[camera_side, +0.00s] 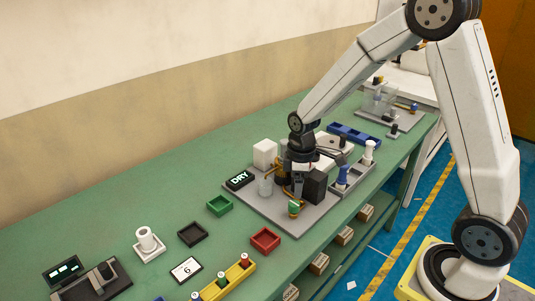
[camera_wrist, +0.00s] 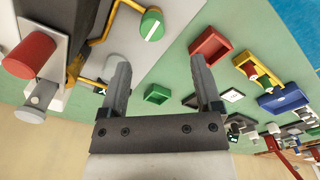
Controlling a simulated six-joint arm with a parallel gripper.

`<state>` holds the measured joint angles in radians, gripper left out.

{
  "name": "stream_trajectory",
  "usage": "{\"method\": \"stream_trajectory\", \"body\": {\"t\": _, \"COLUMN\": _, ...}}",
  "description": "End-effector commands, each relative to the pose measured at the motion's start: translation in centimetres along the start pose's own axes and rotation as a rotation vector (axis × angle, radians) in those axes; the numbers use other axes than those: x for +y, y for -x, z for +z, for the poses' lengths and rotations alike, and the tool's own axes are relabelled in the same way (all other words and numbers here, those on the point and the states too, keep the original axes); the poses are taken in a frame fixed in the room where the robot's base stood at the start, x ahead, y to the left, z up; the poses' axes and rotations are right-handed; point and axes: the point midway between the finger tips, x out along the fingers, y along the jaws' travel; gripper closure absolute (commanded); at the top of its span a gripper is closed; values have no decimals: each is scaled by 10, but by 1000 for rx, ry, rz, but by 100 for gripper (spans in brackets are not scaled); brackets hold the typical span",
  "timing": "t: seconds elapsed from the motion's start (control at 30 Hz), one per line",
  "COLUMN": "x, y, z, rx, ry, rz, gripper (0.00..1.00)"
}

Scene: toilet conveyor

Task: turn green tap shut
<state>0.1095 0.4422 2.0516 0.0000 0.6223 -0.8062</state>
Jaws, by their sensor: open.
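The green tap (camera_side: 294,207) is at the front edge of the grey plumbing board (camera_side: 305,228) in the side view. In the wrist view the green tap (camera_wrist: 151,24) is a round green knob with a white line across its face, joined to a brass pipe (camera_wrist: 103,35). My gripper (camera_wrist: 160,65) is open and empty, its two fingers apart. In that view the tap lies beyond the fingertips, not between them. In the side view my gripper (camera_side: 300,178) points down over the board, just behind the tap, and its fingertips are hard to make out.
A black block (camera_side: 315,187) stands close to the right of the tap. A sign reading DRY (camera_side: 239,180) and a white block (camera_side: 265,152) stand at the board's back left. A red tray (camera_side: 265,240) and a green tray (camera_side: 219,205) lie on the bench. A red knob (camera_wrist: 30,54) shows at left.

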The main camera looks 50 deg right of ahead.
Motion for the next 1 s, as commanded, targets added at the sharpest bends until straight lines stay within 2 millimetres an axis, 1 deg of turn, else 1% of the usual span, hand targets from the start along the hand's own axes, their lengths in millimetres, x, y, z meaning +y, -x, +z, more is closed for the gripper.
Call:
{"method": "stream_trajectory", "body": {"t": 0.1, "x": 9, "y": -6, "z": -3, "rx": -13, "ry": 61, "rz": -14, "gripper": 18}}
{"method": "stream_trajectory", "body": {"t": 0.2, "x": 12, "y": -8, "z": -4, "rx": -17, "ry": 85, "rz": -19, "gripper": 18}}
{"method": "stream_trajectory", "body": {"t": 0.43, "x": 13, "y": -9, "z": -4, "rx": -17, "ry": 91, "rz": -20, "gripper": 18}}
{"method": "stream_trajectory", "body": {"t": 0.57, "x": 12, "y": -14, "z": -4, "rx": -18, "ry": 90, "rz": -21, "gripper": 18}}
{"method": "stream_trajectory", "body": {"t": 0.77, "x": 12, "y": -29, "z": -4, "rx": -19, "ry": 89, "rz": -22, "gripper": 18}}
{"method": "stream_trajectory", "body": {"t": 1.0, "x": 11, "y": -56, "z": -3, "rx": -18, "ry": 89, "rz": -22, "gripper": 18}}
